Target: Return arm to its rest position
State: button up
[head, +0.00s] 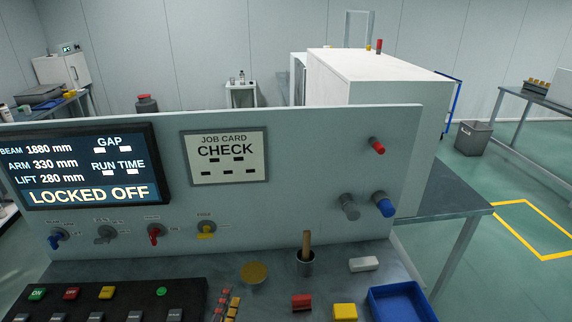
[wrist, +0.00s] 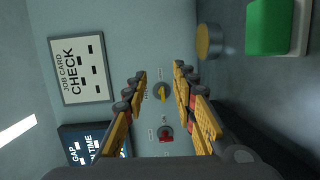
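My gripper (wrist: 160,70) shows in the wrist view with its two orange-padded fingers apart and nothing between them. It points at the panel (head: 310,190). A yellow knob (wrist: 162,91) and a red knob (wrist: 166,132) show behind the gap, apart from the fingers. In the head view the finger pads of my gripper (head: 228,303) show at the bottom edge, over the bench in front of the panel. The rest of my arm is out of view.
A black button box (head: 130,300) is at left. The screen (head: 80,168) reads LOCKED OFF.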

jog(key=s+d+r+m+g+h+p, duration=0.1)
jog(key=d+r+m+g+h, duration=0.3)
jog(key=d, duration=1)
jog(key=d+r+m+g+h+p, duration=0.2)
jog(key=d+m+g, duration=0.35)
jog(key=d, duration=0.85)
jog(key=s+d+r+m+g+y+p, duration=0.1)
jog(key=s+d+r+m+g+y, duration=0.15)
jog(key=s+d, duration=0.35)
jog(key=s+a+r+m+t+y+p, duration=0.1)
jog(key=s+r+m+y+p, duration=0.1)
jog(key=s+r+m+y, duration=0.2)
notch_tip(320, 180, up, 2)
jog(key=shift+s+a+r+y, duration=0.1)
jog(key=shift+s+a+y, duration=0.15)
jog(key=shift+s+y, duration=0.55)
jog(key=shift+a, duration=0.1)
